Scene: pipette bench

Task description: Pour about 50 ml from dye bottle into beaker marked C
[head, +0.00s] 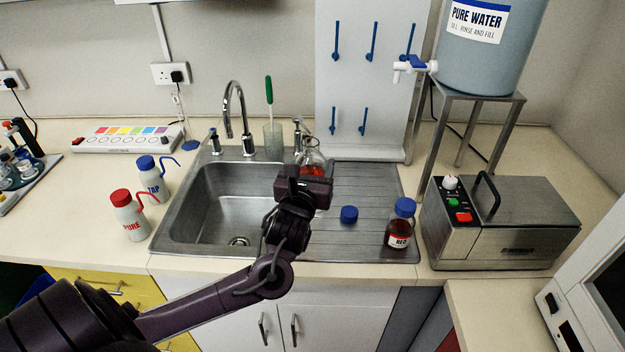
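My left gripper (304,186) is over the drainboard side of the sink. Its fingers are mostly hidden behind its own body, so I cannot tell if they are shut on anything. A clear glass vessel (312,158) with red in it shows just beyond the gripper, partly hidden by it. I cannot tell if it is held or standing, and no letter C is readable on it. A dye bottle (399,228) labelled RED, with a blue cap on, stands upright at the drainboard's right end. A loose blue cap (349,214) lies left of it. My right gripper is not in view.
The steel sink (205,215) with its tap (236,115) lies to the left. PURE (128,218) and TAP (152,180) wash bottles stand beside it. A metal box device (500,225) and a stand (478,95) with a water tank bound the right side.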

